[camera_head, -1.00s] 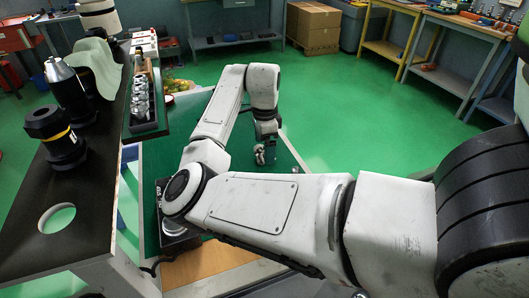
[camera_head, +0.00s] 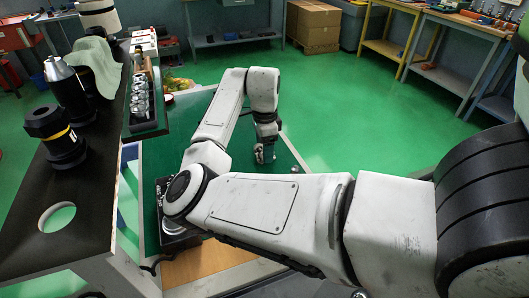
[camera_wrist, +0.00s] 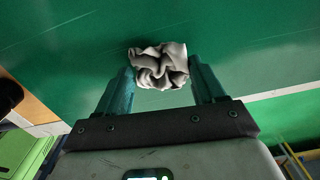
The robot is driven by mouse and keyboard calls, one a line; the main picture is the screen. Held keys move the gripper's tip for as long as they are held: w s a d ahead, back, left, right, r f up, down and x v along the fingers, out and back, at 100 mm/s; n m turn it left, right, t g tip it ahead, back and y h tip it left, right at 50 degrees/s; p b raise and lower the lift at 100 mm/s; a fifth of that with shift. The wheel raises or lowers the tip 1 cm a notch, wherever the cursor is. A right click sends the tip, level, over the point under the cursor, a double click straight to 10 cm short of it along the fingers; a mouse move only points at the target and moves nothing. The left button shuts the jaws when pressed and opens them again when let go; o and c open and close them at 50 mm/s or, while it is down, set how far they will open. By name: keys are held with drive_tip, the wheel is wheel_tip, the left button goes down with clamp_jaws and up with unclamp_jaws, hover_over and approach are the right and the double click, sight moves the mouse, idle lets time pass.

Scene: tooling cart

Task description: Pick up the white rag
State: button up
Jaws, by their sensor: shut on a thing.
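The white rag (camera_wrist: 160,66) is a crumpled, grey-white bundle between the two teal fingers of my gripper (camera_wrist: 160,78) in the wrist view. My gripper is shut on it, with a finger at each side and folds bulging out past the tips. The green bench top lies behind it; I cannot tell whether the rag touches it. In the head view my gripper (camera_head: 264,153) points down at the green bench, and the rag is mostly hidden by the fingers.
A dark shelf (camera_head: 85,215) with black tool holders (camera_head: 56,138) and a pale green cloth (camera_head: 97,62) stands at the left. A rack of metal parts (camera_head: 141,100) is beside it. The green bench top (camera_head: 225,150) around my gripper is mostly clear. A dark knob (camera_wrist: 8,94) shows at the wrist view's left edge.

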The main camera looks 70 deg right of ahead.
drive_tip(key=shift+r, duration=0.15)
drive_tip(key=shift+r, duration=0.25)
wheel_tip(320, 180, up, 2)
drive_tip(key=shift+b, duration=0.35)
drive_tip(key=s+a+r, duration=0.8)
drive_tip(key=s+r, duration=0.2)
drive_tip(key=s, duration=0.1)
drive_tip(key=shift+s+p, duration=0.3)
drive_tip(key=shift+r, duration=0.1)
